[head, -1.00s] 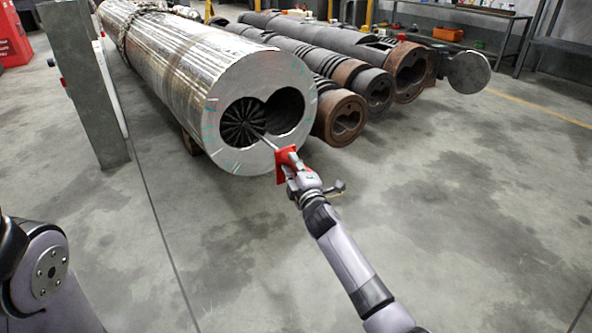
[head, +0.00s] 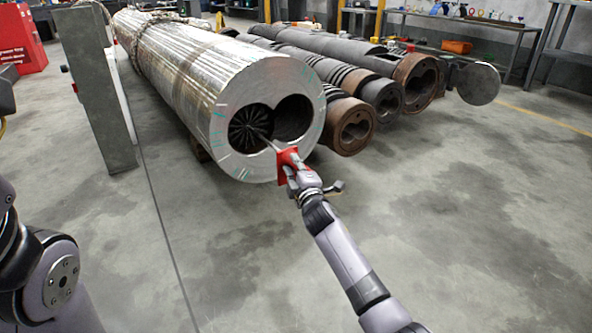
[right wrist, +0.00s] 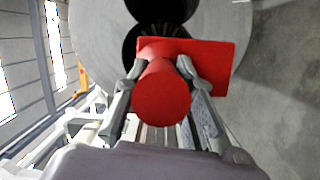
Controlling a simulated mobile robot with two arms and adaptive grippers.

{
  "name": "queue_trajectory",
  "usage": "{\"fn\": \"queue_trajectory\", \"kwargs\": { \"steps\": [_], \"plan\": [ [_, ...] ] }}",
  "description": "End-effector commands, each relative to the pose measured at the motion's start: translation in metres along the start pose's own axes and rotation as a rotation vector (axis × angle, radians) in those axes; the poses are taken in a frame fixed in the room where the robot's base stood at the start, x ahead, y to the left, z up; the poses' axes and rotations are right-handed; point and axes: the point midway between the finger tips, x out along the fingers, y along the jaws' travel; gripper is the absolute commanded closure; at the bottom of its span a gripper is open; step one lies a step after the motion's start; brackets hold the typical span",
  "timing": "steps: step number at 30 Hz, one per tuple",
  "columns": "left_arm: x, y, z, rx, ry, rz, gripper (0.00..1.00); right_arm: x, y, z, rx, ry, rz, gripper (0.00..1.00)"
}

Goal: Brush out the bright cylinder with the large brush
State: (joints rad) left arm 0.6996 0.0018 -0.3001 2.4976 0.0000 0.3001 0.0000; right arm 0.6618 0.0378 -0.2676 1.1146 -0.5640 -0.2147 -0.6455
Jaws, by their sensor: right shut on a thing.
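The bright cylinder (head: 262,80) lies lengthwise with its end face towards me and two joined dark bores in it. The large brush's round dark bristle head (head: 247,130) is at the mouth of the left bore, apparently inside it. Its thin rod runs to a red guard and handle (head: 287,158). My right gripper (head: 294,170) is shut on the red handle, just in front of the cylinder's face. In the right wrist view the red handle (right wrist: 162,92) sits between the fingers, and part of the bristles shows behind it. My left gripper is out of view.
Several darker, rusty cylinders (head: 350,128) lie to the right of the bright one. A grey post (head: 100,95) stands to the left. A workbench (head: 460,22) with an orange bin (head: 456,47) is at the back. The floor at front right is clear.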

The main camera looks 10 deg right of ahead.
Motion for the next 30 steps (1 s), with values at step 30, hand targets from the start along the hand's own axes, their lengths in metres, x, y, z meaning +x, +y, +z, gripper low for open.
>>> {"fn": "queue_trajectory", "kwargs": {
  "steps": [30],
  "plan": [
    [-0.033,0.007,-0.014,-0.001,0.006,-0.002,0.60,0.034,-0.003,-0.012,0.002,0.003,0.005,1.00]
  ]
}}
